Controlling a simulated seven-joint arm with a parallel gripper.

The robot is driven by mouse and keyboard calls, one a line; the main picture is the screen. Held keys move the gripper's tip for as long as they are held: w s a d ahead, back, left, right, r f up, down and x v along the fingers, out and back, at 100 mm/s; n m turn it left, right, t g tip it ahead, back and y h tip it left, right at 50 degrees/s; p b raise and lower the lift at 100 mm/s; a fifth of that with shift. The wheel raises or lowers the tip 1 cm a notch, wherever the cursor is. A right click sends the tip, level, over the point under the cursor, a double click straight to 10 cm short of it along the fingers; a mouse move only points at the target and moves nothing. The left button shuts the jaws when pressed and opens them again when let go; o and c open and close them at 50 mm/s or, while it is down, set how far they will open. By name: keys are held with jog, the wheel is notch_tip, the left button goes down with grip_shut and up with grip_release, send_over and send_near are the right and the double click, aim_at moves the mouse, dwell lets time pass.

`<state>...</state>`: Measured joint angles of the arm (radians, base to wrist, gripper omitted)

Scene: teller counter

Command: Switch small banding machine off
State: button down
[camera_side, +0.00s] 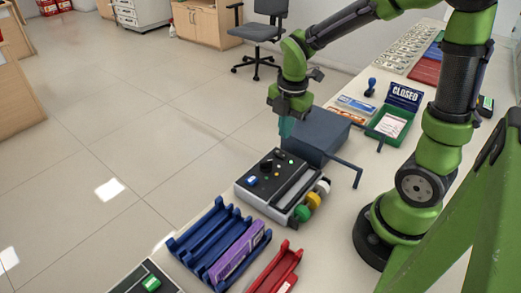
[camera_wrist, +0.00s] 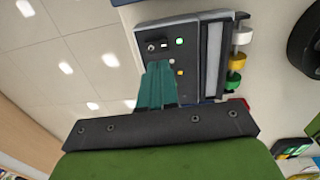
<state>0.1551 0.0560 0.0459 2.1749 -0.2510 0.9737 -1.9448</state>
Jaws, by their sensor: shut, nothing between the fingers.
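The small banding machine (camera_side: 245,192), as I take it, is a light grey box with a dark control panel and white, yellow and green rolls on its right side. In the wrist view the machine (camera_wrist: 213,58) lies ahead of the fingers. Its panel (camera_wrist: 150,33) shows a dark knob or switch, small white parts, a lit green spot and a yellow-orange one. I cannot tell the switch position. My gripper (camera_side: 287,126) is shut and empty, above and behind the machine's far edge in the side view. In the wrist view the teal fingers (camera_wrist: 158,72) cover part of the panel.
A dark blue-grey box (camera_side: 318,136) with a bent bar stands close behind the machine. A blue rack (camera_side: 205,234) with a purple pack and a red rack (camera_side: 277,266) stand in front. A green tray (camera_side: 392,122) and a CLOSED sign (camera_side: 404,97) are further back.

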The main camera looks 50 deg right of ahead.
notch_tip(320, 180, up, 8)
jog(key=f, duration=0.1)
send_over(277, 152)
jog(key=s, duration=0.3)
jog(key=shift+w+r, duration=0.15)
jog(key=shift+r, duration=0.1)
jog(key=shift+r+t, duration=0.1)
jog(key=shift+t, duration=0.4)
jog(key=f, duration=0.4)
jog(key=w+f, duration=0.1)
jog(key=f, duration=0.4)
jog(key=w+f, duration=0.1)
jog(key=f, duration=0.4)
jog(key=shift+w, duration=0.1)
